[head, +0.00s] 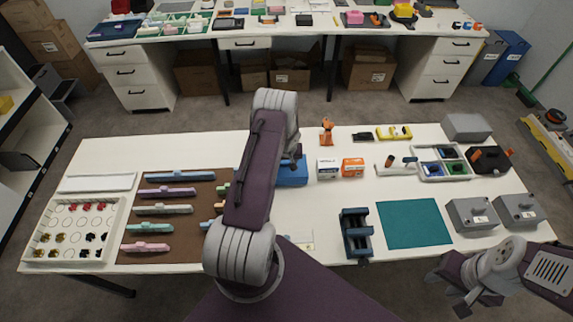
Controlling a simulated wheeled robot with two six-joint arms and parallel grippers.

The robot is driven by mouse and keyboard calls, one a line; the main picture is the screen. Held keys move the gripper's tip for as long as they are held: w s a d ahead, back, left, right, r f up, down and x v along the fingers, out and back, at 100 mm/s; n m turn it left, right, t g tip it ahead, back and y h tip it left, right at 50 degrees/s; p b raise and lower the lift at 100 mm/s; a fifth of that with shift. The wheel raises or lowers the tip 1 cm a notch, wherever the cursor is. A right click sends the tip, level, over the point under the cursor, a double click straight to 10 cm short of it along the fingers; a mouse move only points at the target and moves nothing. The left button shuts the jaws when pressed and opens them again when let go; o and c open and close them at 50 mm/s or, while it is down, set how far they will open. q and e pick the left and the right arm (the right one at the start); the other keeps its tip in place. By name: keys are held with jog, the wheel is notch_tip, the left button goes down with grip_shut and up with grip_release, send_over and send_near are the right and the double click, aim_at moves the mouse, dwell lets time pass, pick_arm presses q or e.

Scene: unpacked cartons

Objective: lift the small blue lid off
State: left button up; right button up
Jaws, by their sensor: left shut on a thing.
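A small blue box (292,175) stands behind my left arm near the middle of the table, and the arm covers its left part. A sliver of my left gripper (298,150) shows at the box's top, shut on what looks like its small blue lid. Most of this gripper and the lid are hidden by my arm, so I cannot tell whether the lid is clear of the box. My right gripper (449,294) is at the lower right, in front of the table edge, open and empty.
White and orange small boxes (353,167) stand just right of the blue box. A dark blue holder (356,232) and a teal mat (414,223) lie nearer. Grey boxes (472,214) stand at right. A brown mat (150,190) with coloured pieces and a white tray (115,225) fill the left.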

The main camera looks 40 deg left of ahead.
aim_at(287, 163)
pick_arm(q)
jog(key=shift+r, duration=0.55)
notch_tip(287, 163, up, 3)
jog(key=shift+w, duration=0.1)
jog(key=w+d+r+b, duration=0.4)
jog(key=w+d+r, duration=0.3)
jog(key=d, duration=0.1)
jog(key=shift+w+d, duration=0.25)
jog(key=shift+d, duration=0.1)
